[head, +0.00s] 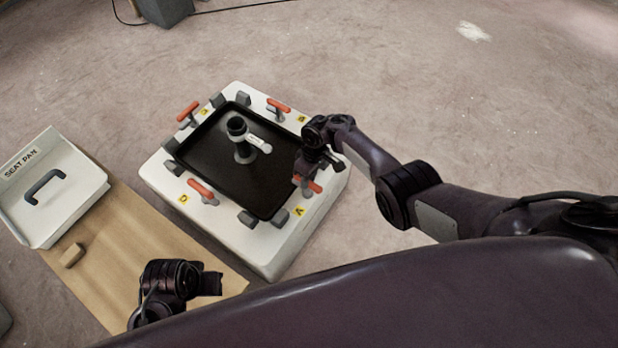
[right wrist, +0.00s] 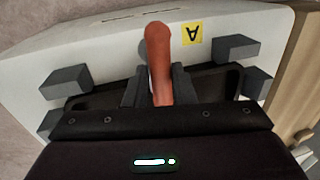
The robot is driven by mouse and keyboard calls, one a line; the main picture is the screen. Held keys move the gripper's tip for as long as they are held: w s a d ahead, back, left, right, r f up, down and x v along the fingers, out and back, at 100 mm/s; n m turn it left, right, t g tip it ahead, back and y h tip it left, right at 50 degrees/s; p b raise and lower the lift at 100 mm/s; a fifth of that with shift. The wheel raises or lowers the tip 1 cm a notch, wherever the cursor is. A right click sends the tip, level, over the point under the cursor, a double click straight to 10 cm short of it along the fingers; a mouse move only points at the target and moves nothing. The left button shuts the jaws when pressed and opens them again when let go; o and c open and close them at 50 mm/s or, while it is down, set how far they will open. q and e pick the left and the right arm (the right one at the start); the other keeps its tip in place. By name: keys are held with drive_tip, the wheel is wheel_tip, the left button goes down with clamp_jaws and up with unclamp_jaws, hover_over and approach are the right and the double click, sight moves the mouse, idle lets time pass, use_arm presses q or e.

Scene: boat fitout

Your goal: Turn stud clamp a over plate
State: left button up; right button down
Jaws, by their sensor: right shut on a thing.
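Stud clamp A has an orange-red handle (head: 312,186) and sits at the right side of the white block, near the yellow A label (head: 299,211). In the right wrist view the handle (right wrist: 159,60) rises between my fingers beside the A label (right wrist: 193,34). My right gripper (head: 308,172) is shut on this handle. The black plate (head: 230,185) lies in the top of the white block (head: 265,250). The clamp's foot is hidden by my gripper, so I cannot tell whether its arm lies over the plate. My left gripper (head: 212,283) is low at the left, its fingers unclear.
Other orange-handled clamps stand at D (head: 202,189), B (head: 278,106) and the far left corner (head: 187,111). Grey blocks line the plate's edge. A dark post (head: 240,140) stands on the plate. A seat pan box (head: 60,190) and small brown block (head: 72,255) are left.

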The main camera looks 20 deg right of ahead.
use_arm(q)
drive_tip(key=shift+r, duration=0.3)
use_arm(e)
drive_tip(key=shift+a+n, duration=0.15)
drive_tip(key=shift+n, duration=0.15)
drive_tip(key=c, duration=1.3)
unclamp_jaws()
use_arm(q)
drive_tip(key=shift+s, duration=0.1)
use_arm(e)
drive_tip(key=shift+o, duration=0.2)
use_arm(q)
drive_tip(key=shift+r, duration=0.1)
use_arm(e)
drive_tip(key=shift+r, duration=0.15)
